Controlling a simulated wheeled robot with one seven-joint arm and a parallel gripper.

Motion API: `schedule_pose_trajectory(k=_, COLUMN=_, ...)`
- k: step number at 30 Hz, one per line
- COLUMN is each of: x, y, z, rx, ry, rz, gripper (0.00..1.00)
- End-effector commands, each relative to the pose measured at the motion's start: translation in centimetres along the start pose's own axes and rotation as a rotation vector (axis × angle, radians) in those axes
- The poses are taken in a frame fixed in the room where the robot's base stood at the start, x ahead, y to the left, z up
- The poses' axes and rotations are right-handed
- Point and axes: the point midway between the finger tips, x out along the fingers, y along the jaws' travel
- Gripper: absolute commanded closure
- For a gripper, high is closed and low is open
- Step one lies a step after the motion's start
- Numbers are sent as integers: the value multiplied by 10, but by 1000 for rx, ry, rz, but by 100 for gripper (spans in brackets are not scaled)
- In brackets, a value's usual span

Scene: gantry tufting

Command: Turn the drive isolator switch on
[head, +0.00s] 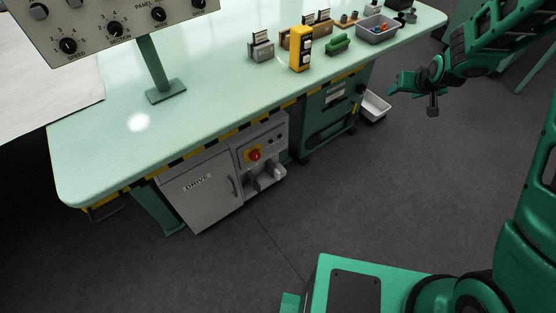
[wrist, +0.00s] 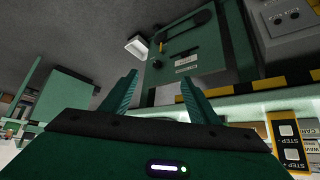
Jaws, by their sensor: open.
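The grey drive cabinet (head: 208,194), labelled DRIVE, stands under the table's front edge in the head view. Its right-hand panel carries a red knob on a yellow plate (head: 254,155), with small dark round fittings to its right and grey protruding parts (head: 264,178) below. I cannot tell from here which fitting is the isolator switch or how it is set. My gripper (head: 394,88) is open and empty, well to the right of the cabinet. In the wrist view its two green fingers (wrist: 158,92) stand apart.
The pale green table (head: 190,121) has a black-and-yellow striped edge. A green cabinet (head: 326,120) stands right of the drive cabinet, with a white bin (head: 375,106) beside it. A yellow step box (head: 300,48) and grey tray (head: 378,29) are on the table. The floor in front is clear.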

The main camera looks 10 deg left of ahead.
Motion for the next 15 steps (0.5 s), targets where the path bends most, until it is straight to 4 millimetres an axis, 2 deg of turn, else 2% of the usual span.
schedule_pose_trajectory(k=1, x=24, y=-23, z=0, rx=-28, ry=26, rz=-26, gripper=45)
schedule_pose_trajectory(k=3, x=50, y=-53, z=-2, rx=-57, ry=73, rz=-64, gripper=45)
schedule_pose_trajectory(k=8, x=105, y=-124, z=4, rx=-113, ry=181, rz=-156, gripper=45)
schedule_pose_trajectory(k=11, x=134, y=-168, z=17, rx=-141, ry=246, rz=-218, gripper=45)
schedule_pose_trajectory(k=15, x=167, y=-230, z=44, rx=-169, ry=333, rz=-309, gripper=45)
